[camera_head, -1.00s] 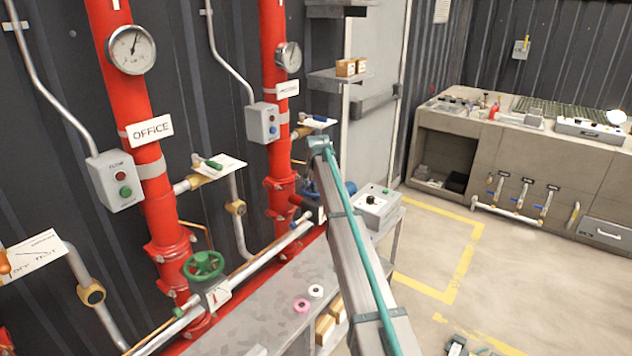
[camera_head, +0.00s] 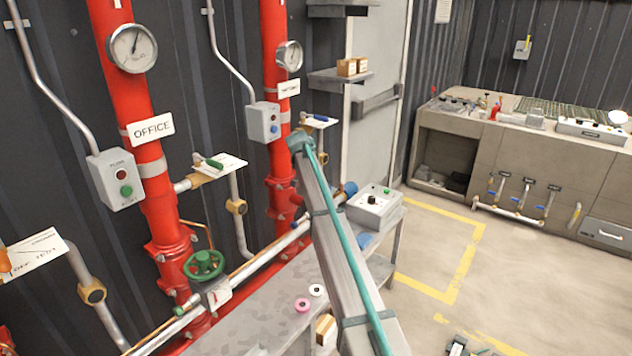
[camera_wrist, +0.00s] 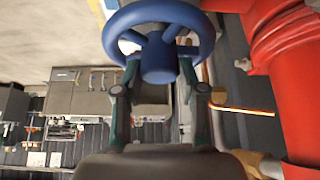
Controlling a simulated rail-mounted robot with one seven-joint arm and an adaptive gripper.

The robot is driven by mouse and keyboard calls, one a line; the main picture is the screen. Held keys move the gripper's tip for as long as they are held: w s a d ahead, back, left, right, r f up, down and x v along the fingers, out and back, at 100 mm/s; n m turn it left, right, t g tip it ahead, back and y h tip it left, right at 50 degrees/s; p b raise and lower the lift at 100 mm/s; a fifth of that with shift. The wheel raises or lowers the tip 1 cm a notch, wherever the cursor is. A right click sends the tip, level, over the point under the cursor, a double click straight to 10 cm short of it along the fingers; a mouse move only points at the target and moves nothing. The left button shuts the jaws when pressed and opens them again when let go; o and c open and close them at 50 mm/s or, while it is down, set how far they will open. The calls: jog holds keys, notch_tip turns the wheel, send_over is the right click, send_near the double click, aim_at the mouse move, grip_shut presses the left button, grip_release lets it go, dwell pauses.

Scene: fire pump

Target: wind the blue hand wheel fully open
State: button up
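The blue hand wheel (camera_wrist: 158,62) fills the top middle of the wrist view, with its round rim and thick hub facing me. My gripper (camera_wrist: 160,72) has its two fingers spread apart at the wheel, one to each side of the hub. The fingertips overlap the lower rim in the picture; I cannot tell whether they touch it. Nothing is seen clamped between them. In the head view my arm hides the gripper and most of the area around the wheel. A blue part (camera_head: 349,188) shows beside the arm, but I cannot tell whether it belongs to the wheel.
A red standpipe (camera_wrist: 285,60) is close on the right in the wrist view. In the head view a green hand wheel (camera_head: 204,265) sits lower left on the silver pipe. A grey control box (camera_head: 374,208) stands right of my arm. The floor (camera_head: 540,270) at right is mostly open.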

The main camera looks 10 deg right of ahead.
grip_shut()
jog(key=shift+s+d+n+t+y, duration=0.15)
jog(key=shift+n+t+y, duration=0.25)
jog(key=shift+n, duration=0.8)
jog(key=n+y, duration=0.1)
jog(key=n, duration=0.1)
jog(key=n+y+p, duration=0.1)
jog(key=n, duration=0.2)
jog(key=shift+t+y, duration=0.3)
jog(key=shift+y, duration=0.1)
jog(key=o, duration=0.7)
grip_release()
jog(key=shift+o, duration=0.2)
jog(key=shift+r+p, duration=1.35)
jog(key=shift+r, duration=2.2)
jog(key=shift+f, duration=0.1)
